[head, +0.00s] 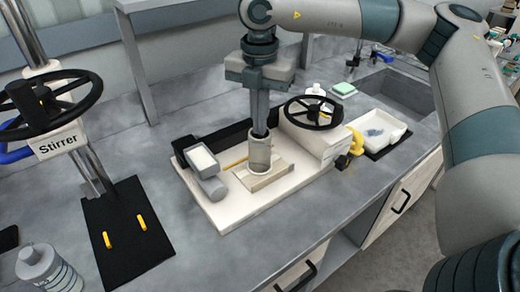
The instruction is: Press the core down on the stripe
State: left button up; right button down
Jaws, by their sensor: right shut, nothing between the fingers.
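The core (259,157), a short grey-brown upright tube, stands on a small tan pad (271,177) on the white machine base. My right gripper (260,131) points straight down at the core's top end, fingers shut. Its dark fingertips meet the core's upper rim in the picture; whether they press on the rim or reach inside is hidden. A thin yellow line (235,161) runs beside the core on its left; I cannot tell whether it is the stripe. No other stripe shows clearly, and the core may cover it. My left gripper is not in view.
The white machine base (237,211) carries a grey cylinder block (212,187) left of the core and a black handwheel (311,112) right of it. A stirrer stand (58,142) is at left, a white tray (377,131) at right.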

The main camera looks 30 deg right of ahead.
jog(key=shift+r, duration=0.5)
jog(key=shift+r+p, duration=1.25)
jog(key=shift+r, duration=1.6)
